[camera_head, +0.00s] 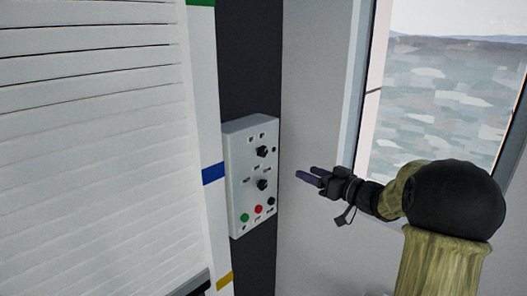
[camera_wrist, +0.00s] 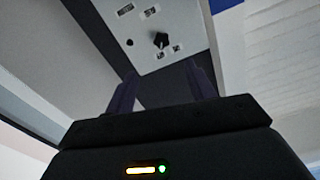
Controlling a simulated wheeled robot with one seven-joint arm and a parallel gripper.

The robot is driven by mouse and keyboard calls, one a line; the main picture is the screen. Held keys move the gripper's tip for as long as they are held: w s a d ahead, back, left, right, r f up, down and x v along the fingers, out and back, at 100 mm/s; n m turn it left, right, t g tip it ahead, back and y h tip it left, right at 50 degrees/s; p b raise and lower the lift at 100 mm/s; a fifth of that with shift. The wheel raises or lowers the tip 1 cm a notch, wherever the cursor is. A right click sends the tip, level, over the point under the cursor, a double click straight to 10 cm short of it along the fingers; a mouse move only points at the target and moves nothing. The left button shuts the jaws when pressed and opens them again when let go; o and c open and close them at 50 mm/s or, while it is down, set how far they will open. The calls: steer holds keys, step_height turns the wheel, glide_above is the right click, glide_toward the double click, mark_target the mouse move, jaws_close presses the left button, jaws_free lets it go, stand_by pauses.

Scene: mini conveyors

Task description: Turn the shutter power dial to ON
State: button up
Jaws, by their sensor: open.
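A light grey control box (camera_head: 237,150) is mounted on a dark post beside the shutter (camera_head: 90,150). It carries an upper black dial (camera_head: 262,151) and a lower black dial (camera_head: 263,184); their labels are too small to read, so I cannot tell which is the power dial. My gripper (camera_head: 308,175) is open and empty, to the right of the box and apart from it, its fingers pointing toward it. In the wrist view, one black dial (camera_wrist: 160,40) with a small dark dot beside it shows beyond my open fingers (camera_wrist: 161,72). It looks like the upper dial.
Below the dials are a green button (camera_head: 244,217), a red button (camera_head: 257,209) and a dark button (camera_head: 270,201). A white frame strip with a blue band (camera_head: 213,173) stands between shutter and box. A window (camera_head: 440,90) is at the right. The space between gripper and box is clear.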

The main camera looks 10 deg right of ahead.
steer(key=p, duration=0.7)
glide_toward(264, 154)
steer(key=x, duration=0.8)
steer(key=shift+w, duration=0.2)
steer(key=shift+w+a+f, duration=0.1)
steer(key=shift+w+a, duration=0.25)
steer(key=shift+w, duration=0.05)
steer(key=c, duration=1)
